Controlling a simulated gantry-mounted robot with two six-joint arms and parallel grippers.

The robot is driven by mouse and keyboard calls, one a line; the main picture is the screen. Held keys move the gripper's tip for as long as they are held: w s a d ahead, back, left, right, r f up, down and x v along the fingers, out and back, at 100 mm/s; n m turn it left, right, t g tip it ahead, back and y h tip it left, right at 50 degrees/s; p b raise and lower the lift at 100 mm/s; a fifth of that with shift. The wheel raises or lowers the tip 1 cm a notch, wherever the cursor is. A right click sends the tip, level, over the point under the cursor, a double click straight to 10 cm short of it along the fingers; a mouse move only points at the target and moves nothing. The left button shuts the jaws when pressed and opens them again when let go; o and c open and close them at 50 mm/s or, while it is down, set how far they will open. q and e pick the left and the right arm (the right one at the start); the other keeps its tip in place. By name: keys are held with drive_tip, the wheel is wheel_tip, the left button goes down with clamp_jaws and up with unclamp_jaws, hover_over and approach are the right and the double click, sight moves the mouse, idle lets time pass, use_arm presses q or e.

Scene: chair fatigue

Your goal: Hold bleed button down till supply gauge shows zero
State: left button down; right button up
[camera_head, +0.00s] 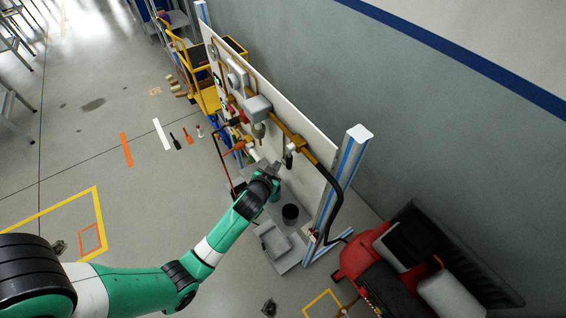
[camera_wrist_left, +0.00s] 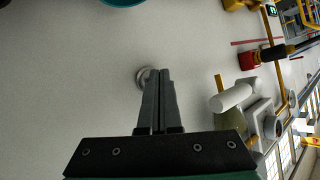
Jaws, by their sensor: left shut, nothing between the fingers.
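My left gripper (camera_head: 275,168) reaches the pale upright panel (camera_head: 325,160) from the left, below the brass piping. In the left wrist view my left gripper (camera_wrist_left: 160,72) is shut and empty. Its fingertips overlap a small round grey knob (camera_wrist_left: 143,75), which looks like the bleed button, on the pale surface. The fingers hide part of the knob; I cannot tell whether they touch it or whether it is pressed. No gauge dial can be read in either view, so I cannot tell the supply gauge's reading. My right gripper is out of view.
Brass piping (camera_head: 295,137) and a grey box (camera_head: 258,107) are fixed along the panel. A blue-edged post (camera_head: 345,180) stands at its right end. A red machine (camera_head: 365,255) is at lower right. A white cylinder (camera_wrist_left: 232,98) lies right of my fingers.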

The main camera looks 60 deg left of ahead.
use_arm(q)
drive_tip(key=shift+w, duration=0.35)
idle(0.7)
drive_tip(key=shift+s, duration=0.1)
idle(4.3)
drive_tip(key=shift+s+p, duration=0.3)
drive_tip(key=shift+s, duration=0.4)
drive_tip(key=s+p, duration=0.2)
drive_tip(key=s, duration=0.1)
drive_tip(key=shift+s+d, duration=0.15)
drive_tip(key=shift+s, duration=0.25)
drive_tip(key=shift+s+p, duration=0.3)
drive_tip(key=shift+s, duration=0.3)
